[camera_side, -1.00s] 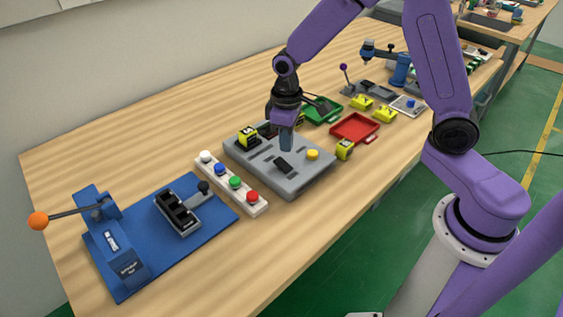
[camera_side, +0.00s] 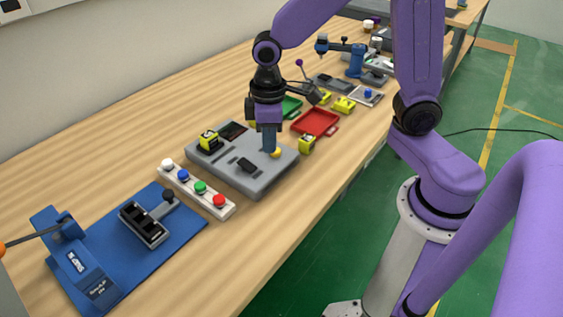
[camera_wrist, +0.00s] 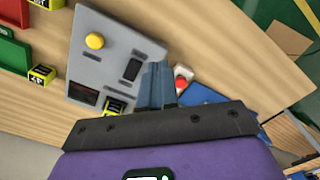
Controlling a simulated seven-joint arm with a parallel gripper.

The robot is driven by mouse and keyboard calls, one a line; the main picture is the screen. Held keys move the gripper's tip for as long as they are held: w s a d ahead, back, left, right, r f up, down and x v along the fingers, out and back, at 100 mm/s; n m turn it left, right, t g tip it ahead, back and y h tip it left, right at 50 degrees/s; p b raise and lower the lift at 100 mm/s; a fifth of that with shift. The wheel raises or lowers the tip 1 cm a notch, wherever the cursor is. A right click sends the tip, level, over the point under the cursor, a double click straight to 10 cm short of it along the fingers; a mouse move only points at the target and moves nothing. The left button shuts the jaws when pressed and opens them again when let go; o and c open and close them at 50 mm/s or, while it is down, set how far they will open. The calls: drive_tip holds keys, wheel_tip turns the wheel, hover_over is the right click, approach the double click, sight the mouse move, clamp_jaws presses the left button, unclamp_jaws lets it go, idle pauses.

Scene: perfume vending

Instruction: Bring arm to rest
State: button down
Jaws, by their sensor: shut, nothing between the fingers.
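My gripper (camera_side: 269,150) is shut and empty, pointing down over the grey panel (camera_side: 225,172) in the side view. Its blue-grey fingertips overlap the yellow button (camera_side: 277,154) there. In the wrist view my gripper (camera_wrist: 157,66) shows closed fingers beside the panel's edge (camera_wrist: 112,62). The yellow button (camera_wrist: 95,41) is clear of the fingertips in that view. I see no contact with the panel, but the exact height is hard to tell.
A white strip (camera_side: 187,186) with several coloured buttons lies left of the panel. A blue mat (camera_side: 185,237) carries a lever device (camera_side: 78,262). A red tray (camera_side: 316,122), a green tray (camera_side: 291,106) and yellow blocks (camera_side: 306,145) stand right and behind. Bare wood lies along the front.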

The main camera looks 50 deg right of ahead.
drive_tip(key=s+d+r+n, duration=0.2)
drive_tip(key=s, duration=0.7)
drive_tip(key=s+d+r+n, duration=0.1)
drive_tip(key=s+d+n, duration=0.1)
drive_tip(key=s, duration=0.7)
drive_tip(key=shift+s+d+r+n, duration=0.3)
drive_tip(key=shift+s+d+r, duration=0.05)
drive_tip(key=shift+d+r, duration=0.05)
